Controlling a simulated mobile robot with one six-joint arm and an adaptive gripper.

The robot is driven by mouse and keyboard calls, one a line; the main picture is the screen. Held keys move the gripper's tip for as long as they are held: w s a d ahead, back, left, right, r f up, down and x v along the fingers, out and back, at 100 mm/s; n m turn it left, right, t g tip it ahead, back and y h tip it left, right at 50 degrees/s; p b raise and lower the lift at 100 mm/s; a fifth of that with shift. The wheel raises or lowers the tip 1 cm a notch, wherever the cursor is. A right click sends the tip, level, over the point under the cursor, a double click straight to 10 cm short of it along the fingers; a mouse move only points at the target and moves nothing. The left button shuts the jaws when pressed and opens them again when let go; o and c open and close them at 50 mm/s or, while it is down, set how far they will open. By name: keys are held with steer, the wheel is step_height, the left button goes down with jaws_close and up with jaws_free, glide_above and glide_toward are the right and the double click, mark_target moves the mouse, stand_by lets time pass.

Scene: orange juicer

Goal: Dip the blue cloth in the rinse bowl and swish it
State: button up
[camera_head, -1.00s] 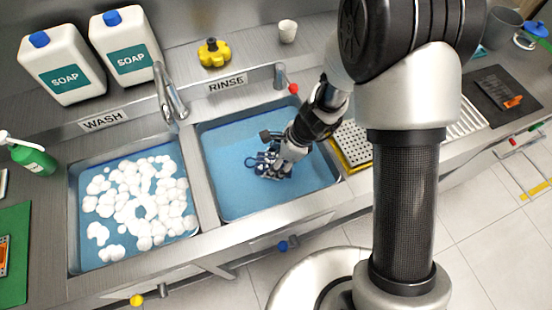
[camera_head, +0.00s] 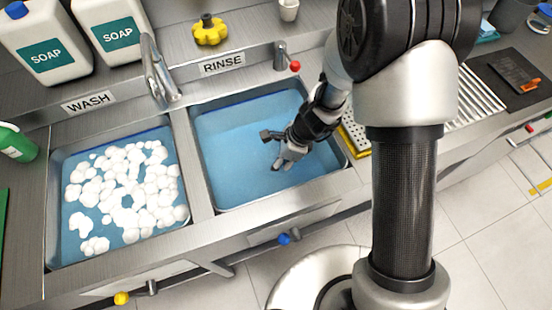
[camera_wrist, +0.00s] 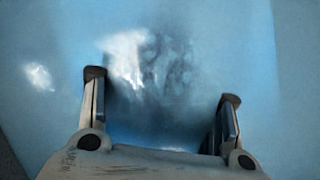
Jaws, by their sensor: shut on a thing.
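The rinse basin (camera_head: 230,180), under the RINSE label, is filled with blue water. My gripper (camera_head: 281,163) points down into it, with its fingertips at or under the water. In the wrist view my gripper (camera_wrist: 160,112) has its two fingers well apart, shut on what I take to be the blue cloth. A blurred blue-grey patch with pale glints lies between and beyond the fingers. The cloth's outline cannot be made out against the blue water.
The wash basin (camera_head: 120,235) with white foam is at left. A grey divider (camera_head: 199,170) separates the basins. A red-tipped tap (camera_head: 283,58) stands behind the rinse basin. A yellow knob-like object (camera_head: 209,33) and soap jugs (camera_head: 110,30) stand at the back. A perforated tray is at right.

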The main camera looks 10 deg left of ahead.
steer(key=shift+w+d, duration=0.55)
steer(key=shift+d, duration=0.35)
steer(key=shift+s+a, duration=0.6)
steer(key=shift+a, duration=0.3)
steer(key=shift+s+a, duration=0.55)
steer(key=shift+a, duration=0.35)
steer(key=shift+w+d+p, duration=0.15)
steer(key=shift+w+d, duration=0.45)
steer(key=shift+d, duration=0.35)
steer(key=shift+w+d+p, duration=0.15)
steer(key=shift+w+d, duration=0.45)
steer(key=shift+d, duration=0.3)
step_height(320, 180, up, 16)
steer(key=p, duration=1.4)
